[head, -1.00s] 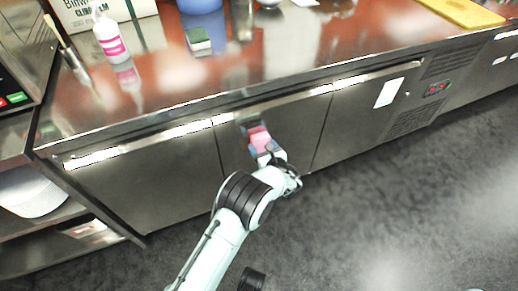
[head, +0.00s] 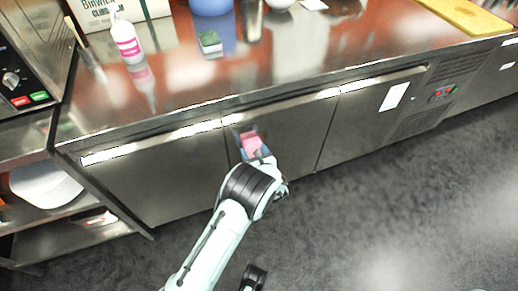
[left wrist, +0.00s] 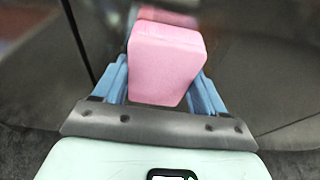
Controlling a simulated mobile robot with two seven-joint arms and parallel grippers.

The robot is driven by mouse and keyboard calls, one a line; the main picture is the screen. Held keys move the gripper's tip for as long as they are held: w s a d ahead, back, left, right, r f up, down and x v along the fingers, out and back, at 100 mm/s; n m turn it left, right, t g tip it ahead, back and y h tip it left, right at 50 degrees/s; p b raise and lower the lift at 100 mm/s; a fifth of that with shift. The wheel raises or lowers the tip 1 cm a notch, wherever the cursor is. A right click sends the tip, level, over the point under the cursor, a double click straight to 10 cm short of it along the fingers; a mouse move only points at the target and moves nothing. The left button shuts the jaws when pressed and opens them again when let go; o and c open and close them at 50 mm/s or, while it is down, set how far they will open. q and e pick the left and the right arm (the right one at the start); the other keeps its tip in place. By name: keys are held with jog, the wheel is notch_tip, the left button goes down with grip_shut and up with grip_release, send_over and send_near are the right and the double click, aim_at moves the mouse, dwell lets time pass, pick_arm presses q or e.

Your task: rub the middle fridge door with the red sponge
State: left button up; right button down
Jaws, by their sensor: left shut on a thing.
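The red sponge (head: 251,142), pinkish in the pictures, is in my left gripper (head: 257,152) in front of the middle fridge door (head: 305,132). The sponge is near the upper left part of that door, below its bright handle strip. In the left wrist view the sponge (left wrist: 167,62) sits between the blue fingers of the left gripper (left wrist: 162,88), which are shut on its sides. The sponge's reflection shows close behind it on the dark door; I cannot tell whether they touch.
The steel counter (head: 300,70) overhangs the doors. On it stand a white and pink bottle (head: 126,40), a green-topped block (head: 210,43) and a yellow board (head: 465,14). A left door (head: 155,180) and a right door (head: 365,125) flank the middle one. The floor in front is clear.

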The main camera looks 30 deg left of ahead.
aim_at(250, 148)
pick_arm(q)
jog(key=shift+s+a, duration=0.4)
jog(key=shift+a, duration=0.05)
jog(key=shift+r+p, duration=1.1)
jog(key=shift+r, duration=0.45)
jog(key=shift+w+d+f+b, duration=0.1)
jog(key=shift+w+d+b, duration=0.6)
jog(key=shift+w+d, duration=0.5)
jog(key=shift+w+d+f+b, duration=0.1)
jog(key=shift+w+d+b, duration=0.75)
jog(key=shift+w, duration=0.45)
jog(key=shift+w+d+r, duration=0.1)
jog(key=shift+w+d, duration=0.25)
jog(key=shift+s+a+r+p, duration=0.15)
jog(key=shift+s+a+p, duration=0.4)
jog(key=shift+s+p, duration=0.25)
jog(key=shift+s+a+p, duration=0.35)
jog(key=shift+s+a, duration=0.2)
jog(key=shift+s, duration=0.15)
jog(key=shift+s+a+p, duration=0.4)
jog(key=shift+s+a, duration=0.25)
jog(key=shift+s, duration=0.05)
jog(key=shift+s+a+f, duration=0.2)
jog(key=shift+s+a, duration=0.4)
jog(key=shift+a, duration=0.05)
jog(key=shift+p, duration=0.3)
